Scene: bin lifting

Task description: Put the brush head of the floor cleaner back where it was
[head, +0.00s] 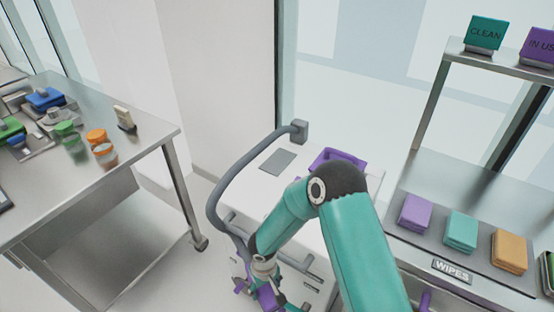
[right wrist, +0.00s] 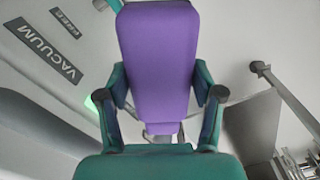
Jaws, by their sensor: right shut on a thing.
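The floor cleaner (head: 294,159) is a white machine in the middle of the head view, with a grey hose (head: 216,190) looping over its left side. My right gripper (head: 262,291) is low at the machine's near side. It is shut on a purple part (right wrist: 156,65), which stands up broad and flat between the two fingers in the right wrist view. This looks like the brush head, but its far end is hidden. In the head view my right arm covers part of the machine. My left gripper is out of view.
A steel table (head: 130,130) with jars and blue and green items stands at the left. At the right is a bench with folded wipes (head: 461,231) and a shelf (head: 500,62) with signs. Open floor lies between table and machine.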

